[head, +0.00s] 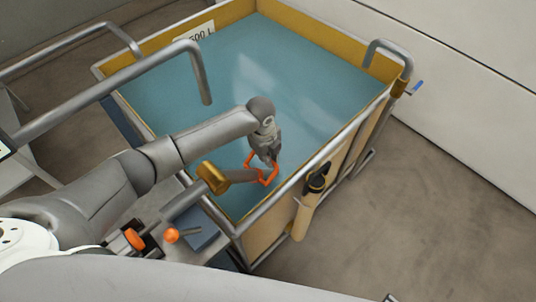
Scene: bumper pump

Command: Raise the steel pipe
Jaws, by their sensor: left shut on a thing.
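A short grey steel pipe (243,175) with a brass collar (213,178) slants from the pump fittings at the lower left up over the near edge of the tank. My left gripper (264,173), with orange fingers, reaches down over the tank and is shut on the free right end of this pipe. The fingers hide part of that end. The pipe's lower left part is partly hidden by my left arm. My right gripper is not in view.
The yellow-walled tank (335,40) holds blue-green liquid and has a grey tube frame. A bent grey pipe (196,62) hooks over its left side. Orange knobs (171,235) stand near my arm. A black-handled holder (317,184) hangs outside the right wall. The floor (430,200) at right is clear.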

